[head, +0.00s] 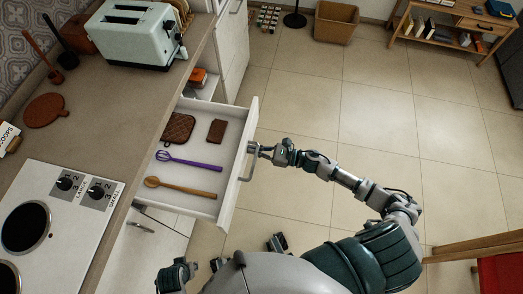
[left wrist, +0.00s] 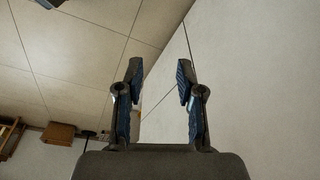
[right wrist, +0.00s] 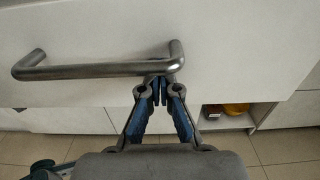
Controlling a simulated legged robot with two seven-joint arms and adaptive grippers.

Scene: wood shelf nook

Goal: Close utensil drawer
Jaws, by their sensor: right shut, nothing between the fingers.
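The utensil drawer (head: 230,200) is pulled out from the counter. It holds a purple whisk (head: 190,161), a wooden spoon (head: 180,187), a quilted brown mitt (head: 178,128) and a small brown item (head: 217,131). Its metal bar handle (head: 247,166) also shows in the right wrist view (right wrist: 95,70). My right gripper (head: 262,149) is outside the drawer front, near the far end of the handle. In the right wrist view its fingertips (right wrist: 158,88) are together and empty by the handle's right end; contact is unclear. My left gripper (left wrist: 160,72) is open and empty in the left wrist view.
The counter holds a toaster (head: 130,32) and a stove (head: 60,215). An open shelf below the counter, beyond the drawer, holds an orange item (head: 198,77). Open tiled floor (head: 370,120) lies right of the drawer. A wooden chair (head: 480,250) is at lower right.

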